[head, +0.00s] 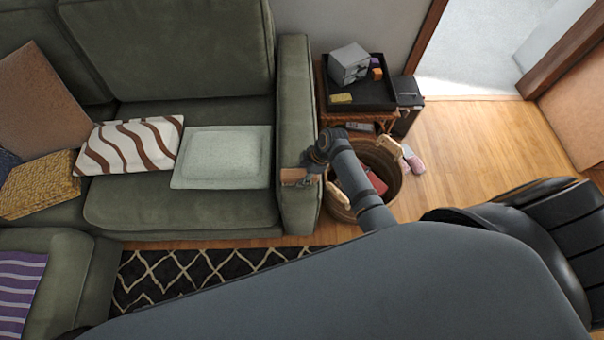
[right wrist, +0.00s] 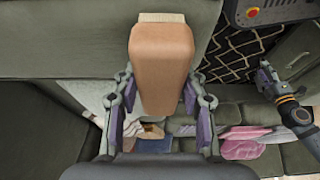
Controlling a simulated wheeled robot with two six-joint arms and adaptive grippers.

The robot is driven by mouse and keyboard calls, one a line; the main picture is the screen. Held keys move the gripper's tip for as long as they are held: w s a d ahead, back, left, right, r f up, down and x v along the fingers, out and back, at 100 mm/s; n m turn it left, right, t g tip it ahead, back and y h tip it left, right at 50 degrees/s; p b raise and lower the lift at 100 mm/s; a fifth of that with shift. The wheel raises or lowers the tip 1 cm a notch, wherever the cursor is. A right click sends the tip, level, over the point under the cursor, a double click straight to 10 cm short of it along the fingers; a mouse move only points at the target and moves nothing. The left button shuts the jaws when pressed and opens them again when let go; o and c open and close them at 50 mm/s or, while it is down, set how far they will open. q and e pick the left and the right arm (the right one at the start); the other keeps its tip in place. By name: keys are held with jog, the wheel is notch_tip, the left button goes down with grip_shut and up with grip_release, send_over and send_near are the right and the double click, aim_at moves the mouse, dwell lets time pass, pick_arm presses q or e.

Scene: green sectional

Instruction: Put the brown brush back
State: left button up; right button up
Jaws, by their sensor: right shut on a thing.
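My right gripper (head: 307,173) is shut on the brown brush (head: 292,176), over the right arm of the green sofa. In the right wrist view the brush (right wrist: 162,68) stands between the two fingers, its pale bristle end at the top. My left gripper (right wrist: 268,80) shows small at the right of that view; its jaws are too small to read. It is not in the head view. A black tray (head: 348,107) on a wicker side table holds a grey box (head: 349,63), a yellow block (head: 341,98) and small orange and purple things.
A wicker basket (head: 393,192) stands on the floor right of the sofa arm, partly hidden by my arm. The sofa (head: 296,110) holds several cushions. Wood floor at right (head: 470,140) is clear.

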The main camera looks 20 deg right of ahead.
jog(key=o, duration=1.2)
jog(key=v, duration=1.2)
jog(key=shift+p, duration=0.4)
